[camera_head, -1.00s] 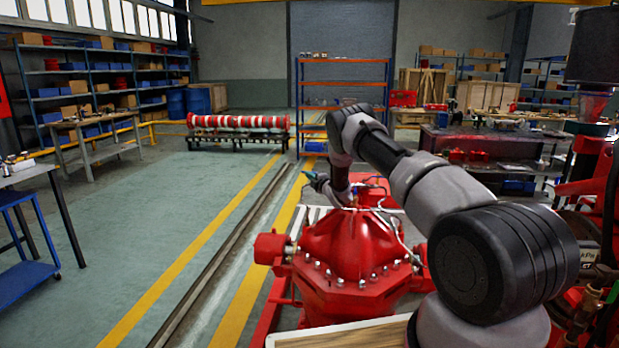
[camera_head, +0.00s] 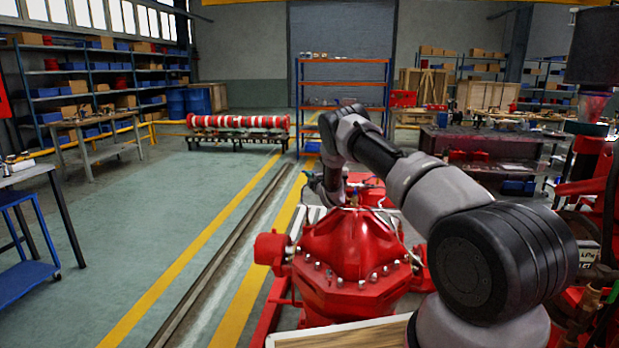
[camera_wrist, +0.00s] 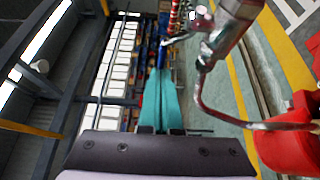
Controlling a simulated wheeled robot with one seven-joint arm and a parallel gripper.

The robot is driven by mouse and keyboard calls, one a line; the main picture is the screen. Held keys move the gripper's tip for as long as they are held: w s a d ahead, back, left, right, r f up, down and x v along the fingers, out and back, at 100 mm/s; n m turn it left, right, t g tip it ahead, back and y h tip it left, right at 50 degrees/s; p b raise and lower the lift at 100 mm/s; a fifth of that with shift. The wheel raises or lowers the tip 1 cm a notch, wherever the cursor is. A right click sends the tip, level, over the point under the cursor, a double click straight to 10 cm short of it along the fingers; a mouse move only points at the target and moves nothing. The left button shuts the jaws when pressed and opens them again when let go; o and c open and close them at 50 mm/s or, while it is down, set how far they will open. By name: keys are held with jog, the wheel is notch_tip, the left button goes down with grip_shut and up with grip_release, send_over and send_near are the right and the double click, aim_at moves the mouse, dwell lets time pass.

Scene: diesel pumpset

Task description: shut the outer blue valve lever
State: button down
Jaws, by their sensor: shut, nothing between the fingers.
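In the wrist view, my gripper (camera_wrist: 161,76) shows as two teal fingers pressed together, with nothing between them. A small blue lever (camera_wrist: 162,54) shows just beyond the fingertips; I cannot tell whether they touch it. Its silver stem leads right to a shiny metal valve and pipe fitting (camera_wrist: 212,45). In the head view, my gripper (camera_head: 309,179) is a small shape left of my bent wrist, above the back of the red pump casing (camera_head: 350,250). The lever cannot be clearly told apart there.
A thin curved metal pipe (camera_wrist: 225,115) runs from the fitting to the red casing, close to the right of my fingers. My arm reaches over the pump. Open floor (camera_head: 150,235) lies left of it. An orange rack (camera_head: 343,84) stands far behind.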

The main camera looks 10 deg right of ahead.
jog(key=w+d+m+h, duration=0.3)
jog(key=w+h, duration=0.2)
jog(key=w, duration=0.1)
jog(key=shift+w+d, duration=0.2)
jog(key=shift+d, duration=0.2)
dwell(0.6)
jog(key=shift+d, duration=0.1)
dwell(1.4)
